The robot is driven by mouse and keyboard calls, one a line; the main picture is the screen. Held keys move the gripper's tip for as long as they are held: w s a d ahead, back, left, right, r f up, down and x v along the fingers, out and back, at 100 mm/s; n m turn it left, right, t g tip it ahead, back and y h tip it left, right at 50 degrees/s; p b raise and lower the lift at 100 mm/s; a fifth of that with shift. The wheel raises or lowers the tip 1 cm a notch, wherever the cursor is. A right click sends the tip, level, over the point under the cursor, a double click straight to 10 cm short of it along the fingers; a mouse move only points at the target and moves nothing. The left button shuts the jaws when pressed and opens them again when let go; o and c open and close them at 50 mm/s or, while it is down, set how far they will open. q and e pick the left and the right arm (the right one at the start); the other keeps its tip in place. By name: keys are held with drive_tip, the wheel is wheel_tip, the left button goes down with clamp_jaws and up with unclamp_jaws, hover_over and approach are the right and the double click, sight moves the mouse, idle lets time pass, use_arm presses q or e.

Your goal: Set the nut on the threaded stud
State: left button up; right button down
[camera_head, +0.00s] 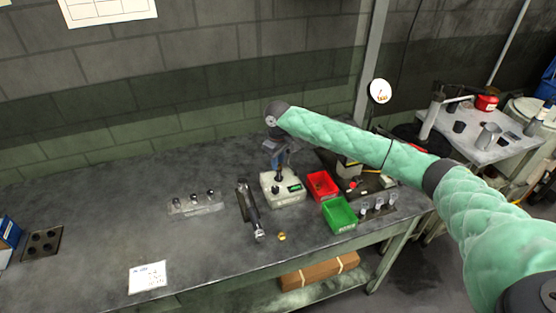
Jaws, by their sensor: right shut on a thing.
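A pale box-shaped fixture (284,200) with a small dark display stands on the grey workbench near the middle. My right arm reaches in from the right, and its gripper (278,174) points down just over the top of this fixture. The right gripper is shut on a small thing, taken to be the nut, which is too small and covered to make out. A short dark post on the fixture's top, close to the fingertips, may be the threaded stud. I cannot tell whether the held thing touches it. My left gripper is not in view.
Red bin (322,185) and green bin (339,214) stand right of the fixture. A dark tool (250,209) and clear rack (196,204) lie to its left. A small brass-coloured piece (282,237) lies in front. The bench's left middle is clear around a white card (147,277).

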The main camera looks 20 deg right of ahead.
drive_tip(key=shift+f, duration=0.35)
drive_tip(key=c, duration=1.2)
unclamp_jaws()
